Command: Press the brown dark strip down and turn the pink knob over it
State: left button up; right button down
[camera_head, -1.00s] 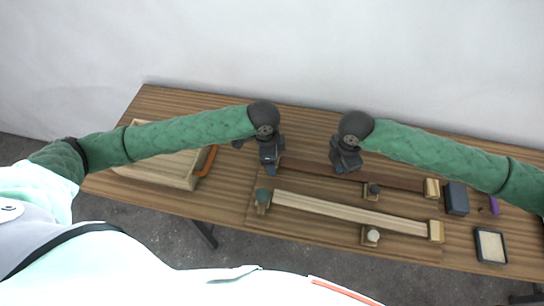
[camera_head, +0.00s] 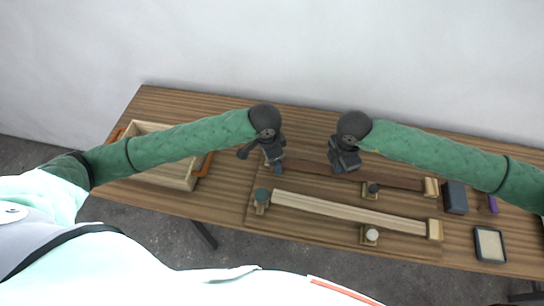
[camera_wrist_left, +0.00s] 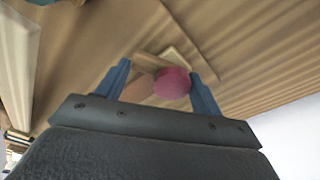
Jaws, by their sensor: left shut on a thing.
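The brown dark strip (camera_head: 400,181) lies along the back of the board, its right end at a pale wooden block. The pink knob (camera_wrist_left: 172,83) shows in the left wrist view between the blue fingers of my left gripper (camera_wrist_left: 162,76), beside a small wooden block. My left gripper (camera_head: 276,168) is shut on the knob at the strip's left end and hides the knob in the head view. My right gripper (camera_head: 344,168) is over the middle of the strip, pointing down. Its fingertips are too small to tell whether it is open or shut, or whether it touches.
In front lies a pale strip (camera_head: 345,211) with a green knob (camera_head: 262,196) at its left end. Two small knobs (camera_head: 373,188) (camera_head: 371,235) stand on blocks. A dark block (camera_head: 456,198) and a framed pad (camera_head: 490,244) are right; a wooden tray (camera_head: 183,182) is left.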

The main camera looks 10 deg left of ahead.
pick_arm(q)
jog(key=shift+w+r+n, duration=0.15)
jog(key=shift+w+n, duration=0.05)
jog(key=shift+n, duration=0.5)
jog(key=shift+d+n, duration=0.15)
jog(key=shift+n, duration=1.25)
jog(key=shift+w+d+n+y, duration=0.15)
jog(key=shift+n+y, duration=0.15)
jog(key=shift+n, duration=0.6)
jog(key=shift+n+t, duration=0.3)
jog(key=shift+n, duration=0.2)
jog(key=shift+w+n, duration=0.2)
jog(key=shift+n, duration=1.2)
jog(key=shift+d, duration=0.1)
